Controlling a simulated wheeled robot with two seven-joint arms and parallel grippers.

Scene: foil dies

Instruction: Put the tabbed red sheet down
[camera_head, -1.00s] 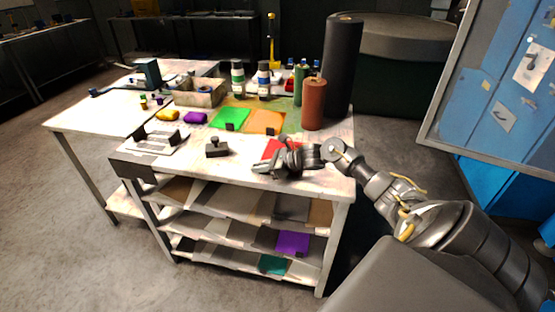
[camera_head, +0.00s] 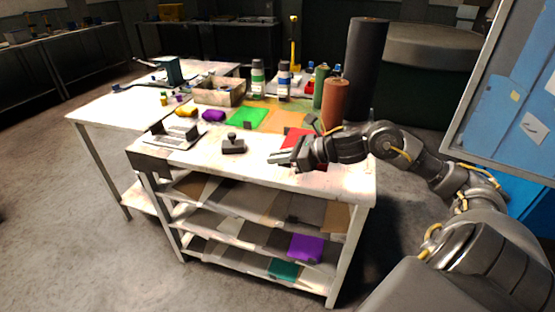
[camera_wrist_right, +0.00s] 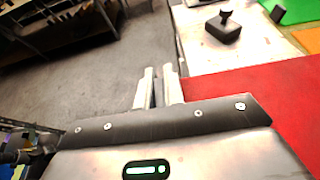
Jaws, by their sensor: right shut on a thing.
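The tabbed red sheet (camera_head: 293,134) shows behind and beside my right gripper at the front right of the workbench. In the right wrist view the red sheet (camera_wrist_right: 285,95) fills the right side. My right gripper (camera_head: 279,158) is shut on it, low over the bench's front edge. In the wrist view its fingertips (camera_wrist_right: 158,85) are close together; the grip on the sheet's tab is hidden. I cannot tell whether the sheet touches the bench top. My left gripper is not in view.
A black stamp-like block (camera_head: 233,146) stands left of the gripper. A green sheet (camera_head: 246,118) and an orange sheet (camera_head: 287,118) lie behind. A brown roll (camera_head: 335,103) and a tall black roll (camera_head: 367,70) stand at the right. Shelves below hold several sheets.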

